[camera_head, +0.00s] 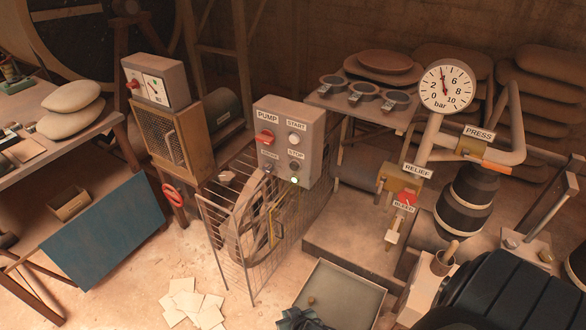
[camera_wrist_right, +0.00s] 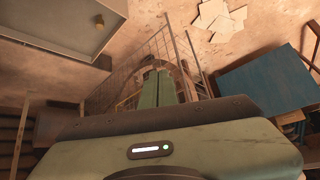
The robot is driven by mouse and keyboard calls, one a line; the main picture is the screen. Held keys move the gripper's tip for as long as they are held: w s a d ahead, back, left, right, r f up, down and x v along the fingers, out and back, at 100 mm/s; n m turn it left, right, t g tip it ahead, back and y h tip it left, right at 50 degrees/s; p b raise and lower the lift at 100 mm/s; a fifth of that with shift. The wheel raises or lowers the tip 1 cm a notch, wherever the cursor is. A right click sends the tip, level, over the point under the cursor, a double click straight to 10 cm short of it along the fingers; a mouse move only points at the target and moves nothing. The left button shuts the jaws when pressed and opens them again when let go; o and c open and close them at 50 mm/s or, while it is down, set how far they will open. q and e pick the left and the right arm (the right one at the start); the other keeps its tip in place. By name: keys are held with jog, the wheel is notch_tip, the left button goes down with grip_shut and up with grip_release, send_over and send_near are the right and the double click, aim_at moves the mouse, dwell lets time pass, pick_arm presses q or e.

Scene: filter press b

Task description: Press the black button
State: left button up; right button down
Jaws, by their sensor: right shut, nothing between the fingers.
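The grey control box (camera_head: 290,143) stands behind the wire fence, labelled PUMP, START and STOP. A dark round button (camera_head: 294,167) sits below the STOP label. A pale button (camera_head: 293,139) is under START, and a red switch (camera_head: 265,137) is under PUMP. A small dark knob (camera_head: 268,168) is at the lower left, and a light (camera_head: 294,181) glows at the bottom. In the right wrist view my right gripper (camera_wrist_right: 158,76) has its green fingers together and empty. My left gripper is out of view.
A wire fence (camera_head: 232,240) stands below the box. A grey tray (camera_head: 355,292) lies at the bottom. Another switch box (camera_head: 156,82) stands left. Papers lie on the floor.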

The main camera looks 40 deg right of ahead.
aim_at(294, 166)
jog(key=w+d+r+m+t+h, duration=0.1)
jog(key=w+r, duration=0.4)
jog(key=r, duration=0.6)
jog(key=w+d+r+m+t+h, duration=0.2)
jog(key=w+d+r+m+t, duration=0.2)
jog(key=r, duration=0.8)
jog(key=w+d+r+m+t+h, duration=0.1)
jog(key=w+d+r+m+t, duration=0.1)
jog(key=w+r, duration=0.6)
notch_tip(294, 166, up, 4)
jog(key=shift+d+m+t+h+b, duration=0.2)
jog(key=shift+m+t+h+b, duration=0.15)
jog(key=shift+m, duration=0.55)
jog(key=w+d+p, duration=0.1)
jog(key=w+d, duration=0.2)
jog(key=d, duration=0.5)
jog(key=shift+w, duration=0.15)
jog(key=shift+d, duration=0.2)
jog(key=shift+w+d, duration=0.15)
jog(key=shift+d, duration=0.1)
